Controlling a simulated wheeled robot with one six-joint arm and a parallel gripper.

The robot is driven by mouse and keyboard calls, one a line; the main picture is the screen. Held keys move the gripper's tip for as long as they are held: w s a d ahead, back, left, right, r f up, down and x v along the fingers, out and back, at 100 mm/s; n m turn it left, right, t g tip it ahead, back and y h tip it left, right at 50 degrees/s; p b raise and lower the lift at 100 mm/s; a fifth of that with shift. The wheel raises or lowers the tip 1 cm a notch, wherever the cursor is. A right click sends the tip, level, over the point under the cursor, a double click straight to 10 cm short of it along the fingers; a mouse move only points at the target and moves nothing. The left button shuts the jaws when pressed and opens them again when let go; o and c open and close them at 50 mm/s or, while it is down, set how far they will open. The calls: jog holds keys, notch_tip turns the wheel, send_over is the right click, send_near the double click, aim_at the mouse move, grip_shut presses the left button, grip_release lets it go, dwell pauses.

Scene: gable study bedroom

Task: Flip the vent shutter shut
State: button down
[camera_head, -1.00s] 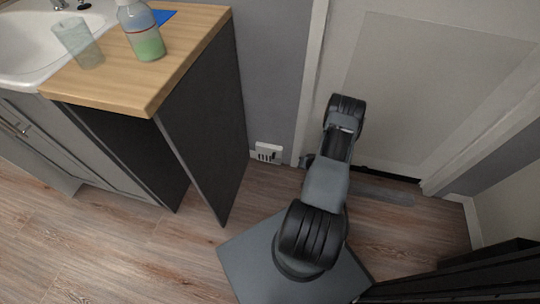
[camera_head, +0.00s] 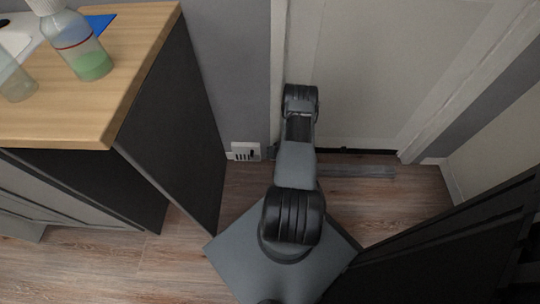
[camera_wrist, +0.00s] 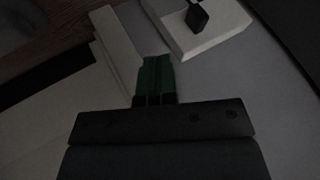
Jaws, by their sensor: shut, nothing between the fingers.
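The vent (camera_head: 245,151) is a small white box low on the grey wall, between the counter unit and the door frame. Dark slots show in its front in the head view. In the wrist view the vent (camera_wrist: 212,36) is a pale block at the top, with a small black tab (camera_wrist: 197,17) standing out from it. My gripper (camera_wrist: 157,62) is shut and empty, its green fingertips below and left of the vent, apart from it in the picture. In the head view my arm's end is low near the door frame, mostly hidden by the arm.
A counter unit (camera_head: 175,130) stands left of the vent, with a bottle (camera_head: 75,42) and a clear cup (camera_head: 14,80) on its wooden top. A white door (camera_head: 385,70) is behind my arm. Dark furniture (camera_head: 440,250) is close at right. Some floor (camera_head: 175,260) is clear.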

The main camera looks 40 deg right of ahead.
aim_at(252, 153)
jog(key=w+a+f+b, duration=0.3)
jog(key=w+f, duration=0.2)
jog(key=w, duration=0.1)
jog(key=shift+w+a+f, duration=0.2)
jog(key=shift+w+f, duration=0.1)
jog(key=shift+w, duration=0.1)
